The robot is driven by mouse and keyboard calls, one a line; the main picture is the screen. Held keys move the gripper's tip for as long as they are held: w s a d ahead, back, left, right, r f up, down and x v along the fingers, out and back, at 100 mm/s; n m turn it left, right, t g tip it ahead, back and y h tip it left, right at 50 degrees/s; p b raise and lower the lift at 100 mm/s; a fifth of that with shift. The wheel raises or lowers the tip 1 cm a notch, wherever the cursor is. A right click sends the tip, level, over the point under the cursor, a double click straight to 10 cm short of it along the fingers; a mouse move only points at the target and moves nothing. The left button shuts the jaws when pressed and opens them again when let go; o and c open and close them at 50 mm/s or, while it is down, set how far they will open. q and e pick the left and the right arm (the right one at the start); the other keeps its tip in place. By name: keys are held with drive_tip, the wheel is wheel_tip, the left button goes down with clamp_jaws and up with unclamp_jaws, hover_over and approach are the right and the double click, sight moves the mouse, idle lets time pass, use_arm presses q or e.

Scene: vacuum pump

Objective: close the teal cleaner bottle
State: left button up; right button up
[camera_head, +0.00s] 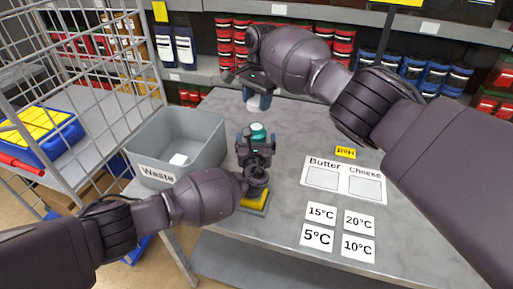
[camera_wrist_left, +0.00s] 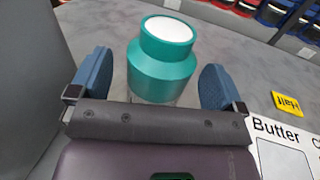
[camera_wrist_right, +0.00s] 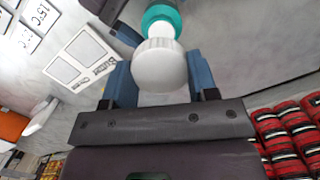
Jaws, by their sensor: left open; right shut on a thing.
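The teal bottle (camera_head: 258,130) stands upright on the grey table; the left wrist view shows its teal shoulder (camera_wrist_left: 160,62) and a white round top. My left gripper (camera_wrist_left: 152,85) is open, with one blue finger on each side of the bottle and a visible gap to each. In the head view this gripper (camera_head: 256,142) hides the lower bottle. My right gripper (camera_wrist_right: 160,78) is shut on a white ribbed cap (camera_wrist_right: 159,66). In the head view my right gripper (camera_head: 256,88) holds the cap (camera_head: 258,103) behind and above the bottle, apart from it.
A grey waste bin (camera_head: 205,135) with a white piece inside stands left of the bottle. A yellow-topped item (camera_head: 258,196) lies near the front edge, partly hidden. A Butter and Cheese card (camera_head: 345,180), temperature cards (camera_head: 317,237) and a yellow Half label (camera_head: 346,153) lie right.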

sight(256, 126)
use_arm(q)
drive_tip(key=shift+w, duration=0.25)
drive_tip(key=c, duration=1.4)
drive_tip(key=shift+o, duration=0.2)
use_arm(e)
drive_tip(key=shift+f, duration=2.5)
drive_tip(key=shift+f+m, duration=0.45)
drive_tip(key=shift+m, duration=0.55)
drive_tip(key=shift+f+m, duration=0.45)
drive_tip(key=shift+m, duration=0.55)
drive_tip(key=shift+f, duration=0.55)
